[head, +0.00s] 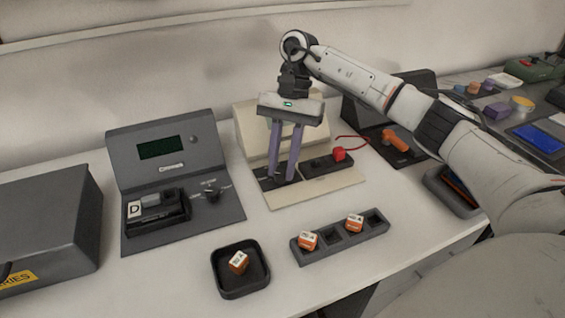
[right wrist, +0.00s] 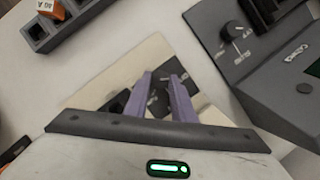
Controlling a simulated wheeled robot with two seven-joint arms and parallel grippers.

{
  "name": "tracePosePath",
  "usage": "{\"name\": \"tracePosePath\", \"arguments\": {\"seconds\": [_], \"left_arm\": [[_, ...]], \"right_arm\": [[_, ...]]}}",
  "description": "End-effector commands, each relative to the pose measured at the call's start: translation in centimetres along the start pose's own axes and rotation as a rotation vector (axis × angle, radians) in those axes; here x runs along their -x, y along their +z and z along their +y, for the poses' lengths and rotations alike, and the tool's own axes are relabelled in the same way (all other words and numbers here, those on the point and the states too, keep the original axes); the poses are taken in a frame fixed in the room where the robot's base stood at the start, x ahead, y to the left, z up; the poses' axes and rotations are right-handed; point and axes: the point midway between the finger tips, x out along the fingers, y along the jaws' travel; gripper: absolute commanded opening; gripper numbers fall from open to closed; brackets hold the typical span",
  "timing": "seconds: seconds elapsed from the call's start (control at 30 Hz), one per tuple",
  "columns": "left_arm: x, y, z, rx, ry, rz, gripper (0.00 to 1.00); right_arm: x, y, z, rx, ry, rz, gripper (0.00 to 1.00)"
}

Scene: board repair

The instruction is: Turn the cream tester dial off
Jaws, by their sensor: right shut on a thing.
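The cream tester (head: 315,192) stands in the middle of the table, with its sloped back panel partly behind my right gripper. My right gripper (head: 280,180) points down at the left part of the tester's base. Its two purple fingers are shut on the cream tester dial, which they largely hide in the head view. In the right wrist view the fingers (right wrist: 164,82) reach over the dark plate around the dial, and the dial's pointing direction cannot be read. My left gripper is not in view.
A grey tester (head: 226,150) with its own dial (head: 211,190) stands to the left. A small tray (head: 241,290) and a slotted rack (head: 305,259) with orange-white blocks lie in front. A red clip (head: 339,154) is on the cream tester's right.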

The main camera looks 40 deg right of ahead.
Motion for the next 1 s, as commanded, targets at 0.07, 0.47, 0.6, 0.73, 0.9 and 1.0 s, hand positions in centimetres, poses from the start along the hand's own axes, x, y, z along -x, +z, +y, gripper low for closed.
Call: {"name": "tracePosePath", "arguments": {"seconds": [0.07,0.47,0.6,0.73,0.9,1.0], "left_arm": [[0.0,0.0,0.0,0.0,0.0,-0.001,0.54],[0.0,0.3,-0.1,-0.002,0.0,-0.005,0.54],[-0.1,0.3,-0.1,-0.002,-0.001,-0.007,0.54],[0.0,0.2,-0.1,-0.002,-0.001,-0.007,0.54],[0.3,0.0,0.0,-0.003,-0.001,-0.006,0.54],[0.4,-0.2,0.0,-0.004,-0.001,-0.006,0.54]], "right_arm": [[0.1,0.0,-0.1,0.003,-0.002,0.001,0.0],[0.0,0.0,0.0,0.001,-0.001,0.001,0.41],[0.1,0.0,0.0,0.0,-0.001,0.001,0.41],[1.2,0.0,-0.1,0.0,-0.003,0.002,0.41],[4.5,0.1,-0.2,0.0,-0.005,0.002,0.41],[6.5,0.1,-0.1,0.0,-0.005,0.002,0.41]]}}
